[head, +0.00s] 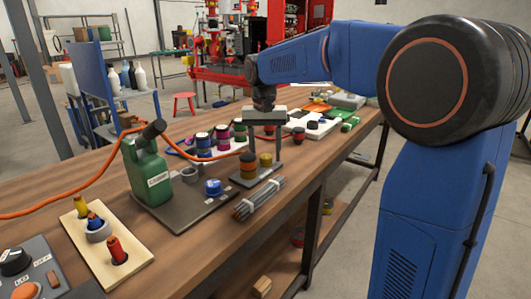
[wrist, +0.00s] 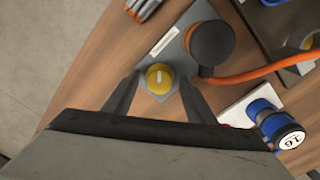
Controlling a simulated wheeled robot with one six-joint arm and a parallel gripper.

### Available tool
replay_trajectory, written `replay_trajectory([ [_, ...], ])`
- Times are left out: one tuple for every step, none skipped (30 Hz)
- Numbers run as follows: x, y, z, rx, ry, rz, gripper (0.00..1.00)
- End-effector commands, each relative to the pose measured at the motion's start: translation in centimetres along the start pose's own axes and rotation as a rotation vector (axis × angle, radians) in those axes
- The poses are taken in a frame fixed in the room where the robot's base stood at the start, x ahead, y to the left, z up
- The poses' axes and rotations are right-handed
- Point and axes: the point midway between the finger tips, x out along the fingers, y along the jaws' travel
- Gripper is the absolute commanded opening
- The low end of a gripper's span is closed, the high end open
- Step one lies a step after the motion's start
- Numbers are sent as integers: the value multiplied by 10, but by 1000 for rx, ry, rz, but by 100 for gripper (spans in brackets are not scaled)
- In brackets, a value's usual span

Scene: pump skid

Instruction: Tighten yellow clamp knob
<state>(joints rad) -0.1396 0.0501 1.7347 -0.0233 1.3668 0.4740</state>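The yellow clamp knob (wrist: 159,78) has a pale line across its top and sits on a grey plate (wrist: 165,50) with a white label. In the head view the knob (head: 265,160) shows beneath my gripper. My gripper (wrist: 159,80) is open, with one dark finger on either side of the knob. A gap shows between each finger and the knob in the wrist view. In the head view my gripper (head: 264,155) points straight down over the plate. I cannot tell the exact height of the fingertips against the knob.
A dark round part (wrist: 212,42) stands close beside the knob. An orange cable (wrist: 245,74) runs near it. A bundle of grey rods (head: 259,198) lies in front of the plate. A green bottle (head: 147,170) stands left.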

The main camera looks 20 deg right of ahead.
Motion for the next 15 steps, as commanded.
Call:
replay_trajectory([
  [0,0,0,0,0,0,51],
  [0,0,0,0,0,0,51],
  [0,0,0,0,0,0,51],
  [-1,0,0,0,0,0,51],
  [-2,0,0,0,0,0,51],
  [-5,0,0,0,0,0,51],
  [-7,0,0,0,1,0,51],
  [-10,0,0,0,0,0,51],
  [-16,0,0,0,0,0,51],
  [-20,0,0,0,1,-1,51],
  [-25,0,0,0,2,-1,51],
  [-33,0,0,0,1,-1,51],
  [-39,0,-1,0,2,-1,51],
  [-44,0,-1,0,2,-1,51],
  [-53,0,-1,0,2,-1,51],
])
